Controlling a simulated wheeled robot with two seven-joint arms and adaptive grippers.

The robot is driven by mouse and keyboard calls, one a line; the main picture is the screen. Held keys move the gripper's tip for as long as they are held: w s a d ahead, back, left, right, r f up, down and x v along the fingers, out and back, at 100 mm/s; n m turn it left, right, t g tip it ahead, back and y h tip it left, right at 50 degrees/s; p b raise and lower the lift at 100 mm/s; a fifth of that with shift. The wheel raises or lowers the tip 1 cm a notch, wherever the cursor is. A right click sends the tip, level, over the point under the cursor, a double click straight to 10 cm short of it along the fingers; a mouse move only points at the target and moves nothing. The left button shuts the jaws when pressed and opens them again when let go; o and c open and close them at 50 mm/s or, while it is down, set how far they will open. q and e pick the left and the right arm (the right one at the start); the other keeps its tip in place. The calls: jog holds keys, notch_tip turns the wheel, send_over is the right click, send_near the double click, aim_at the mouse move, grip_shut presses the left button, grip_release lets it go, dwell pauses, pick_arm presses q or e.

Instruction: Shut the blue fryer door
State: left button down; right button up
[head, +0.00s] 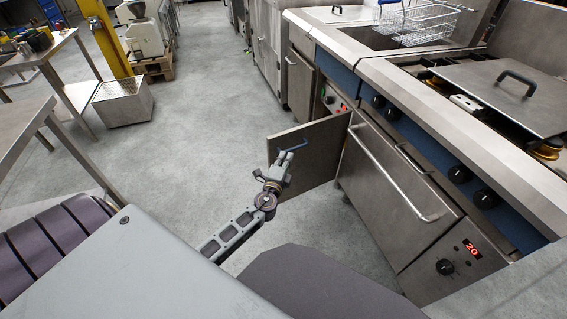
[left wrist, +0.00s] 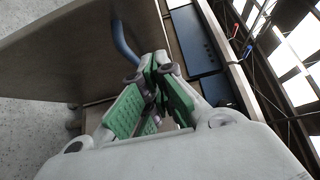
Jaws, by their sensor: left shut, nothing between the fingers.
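The fryer door (head: 318,158) is a plain grey-brown panel that stands open, sticking out from the fryer front into the aisle. A blue bar handle (head: 293,148) is on the face towards me, near its free edge. My left gripper (head: 284,159) is shut and empty, right by the handle in front of that face. In the left wrist view, the shut fingertips (left wrist: 153,72) are close beside the blue handle (left wrist: 124,45), with the door panel (left wrist: 75,48) to the left. I cannot tell whether they touch. My right gripper is not in view.
The open fryer compartment (head: 331,97) shows red lights behind the door. An oven (head: 385,180) with a bar handle stands right of it. Fry baskets (head: 415,22) sit on top. Grey floor (head: 200,110) left of the door is clear; steel tables (head: 35,55) stand at far left.

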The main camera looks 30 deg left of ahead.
pick_arm(q)
send_near(287, 136)
jog(key=shift+w+d, duration=1.2)
jog(key=shift+w, duration=0.05)
jog(key=shift+w+a, duration=0.5)
jog(key=shift+a, duration=0.35)
jog(key=shift+w+a, duration=0.55)
jog(key=shift+a, duration=0.35)
jog(key=shift+a+f, duration=0.1)
jog(key=shift+a, duration=0.05)
